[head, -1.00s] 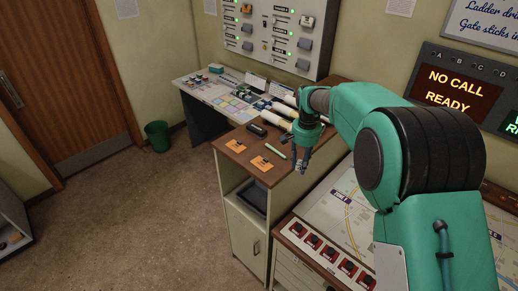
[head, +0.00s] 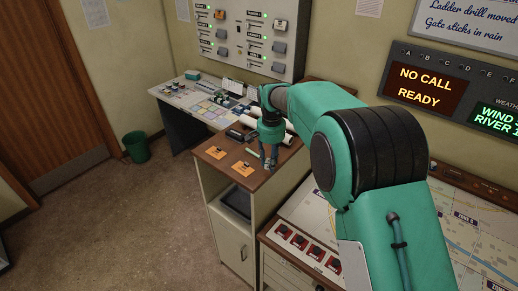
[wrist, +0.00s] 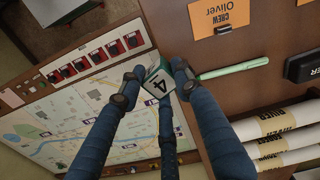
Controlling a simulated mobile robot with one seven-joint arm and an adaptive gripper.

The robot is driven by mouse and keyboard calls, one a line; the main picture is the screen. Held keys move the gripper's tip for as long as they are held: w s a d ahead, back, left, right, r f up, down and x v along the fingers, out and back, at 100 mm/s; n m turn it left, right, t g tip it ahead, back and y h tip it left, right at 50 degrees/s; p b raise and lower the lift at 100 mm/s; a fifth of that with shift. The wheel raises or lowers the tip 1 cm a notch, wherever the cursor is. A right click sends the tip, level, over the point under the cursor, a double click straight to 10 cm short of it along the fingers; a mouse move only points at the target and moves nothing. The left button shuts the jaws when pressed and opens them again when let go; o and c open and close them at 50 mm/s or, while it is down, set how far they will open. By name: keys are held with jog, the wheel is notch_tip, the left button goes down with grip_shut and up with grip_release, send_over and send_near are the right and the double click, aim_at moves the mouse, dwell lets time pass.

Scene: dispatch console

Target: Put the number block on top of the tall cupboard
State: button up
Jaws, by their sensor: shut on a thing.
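My gripper (wrist: 157,82) is shut on the number block (wrist: 161,82), a small white and green cube with a black 4 on the face seen in the wrist view. In the head view, my gripper (head: 268,163) points down at the right edge of the tall cupboard's brown top (head: 224,150); the block is hardly visible there. In the wrist view, the block lies across the edge between the cupboard top (wrist: 215,98) and the lower map desk. I cannot tell how high it is above the top.
On the cupboard top are two orange cards (head: 242,169), a green pen (head: 255,154) beside my gripper, a black object (head: 235,135) and white paper rolls (wrist: 285,120). The map desk (head: 308,205) with red buttons stands lower on the right. The top's front right corner is bare.

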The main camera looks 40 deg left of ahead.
jog(key=shift+w+a+f+p, duration=0.25)
jog(key=shift+w+a+p, duration=0.25)
jog(key=shift+w+a, duration=1.25)
jog(key=shift+w+a+f+p, duration=0.2)
jog(key=shift+w+a+p, duration=0.25)
jog(key=shift+w+a, duration=1.2)
jog(key=shift+w+a+f+p, duration=0.25)
jog(key=shift+w+a+p, duration=0.25)
jog(key=shift+w+a, duration=1.25)
jog(key=shift+s+a, duration=0.2)
jog(key=shift+s, duration=0.05)
jog(key=shift+f+p, duration=0.35)
jog(key=shift+f, duration=1.4)
jog(key=shift+f, duration=0.15)
jog(key=o, duration=0.7)
notch_tip(320, 180, up, 12)
jog(key=shift+b, duration=0.4)
